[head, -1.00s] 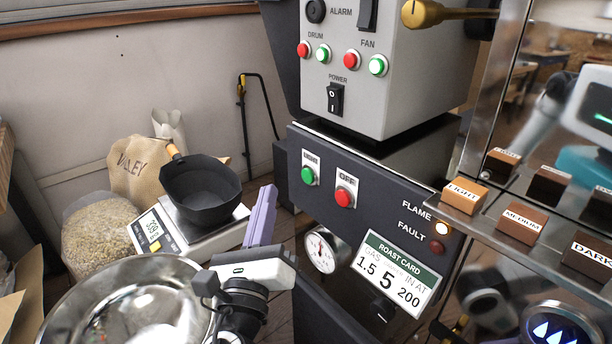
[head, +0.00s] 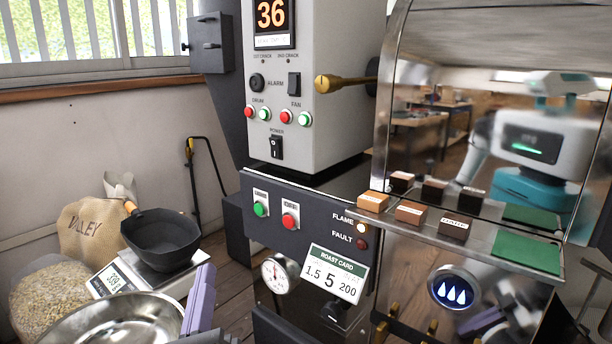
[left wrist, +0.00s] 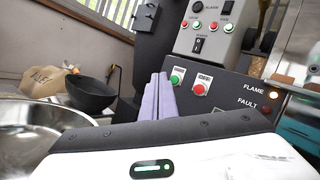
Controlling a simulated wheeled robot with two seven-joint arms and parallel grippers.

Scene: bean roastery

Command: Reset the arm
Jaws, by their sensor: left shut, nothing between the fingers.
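My left gripper (head: 201,298) shows at the lower middle of the head view, with its lilac fingers pointing up. The fingers lie together with nothing between them, and they also show in the left wrist view (left wrist: 157,97). The gripper is between the steel bowl (head: 75,331) on the left and the roaster's dark front panel (head: 270,185) on the right, apart from the panel's buttons as far as I can tell. My right gripper is not clearly in view; only a mirrored robot (head: 535,145) shows in the shiny panel.
A black pan (head: 160,240) sits on a scale (head: 112,282) beside a burlap sack (head: 85,232) and a bag of pale beans (head: 45,300). A roast card (head: 335,274) and a gauge (head: 279,273) are on the roaster. Small labelled blocks (head: 410,212) stand on a ledge at right.

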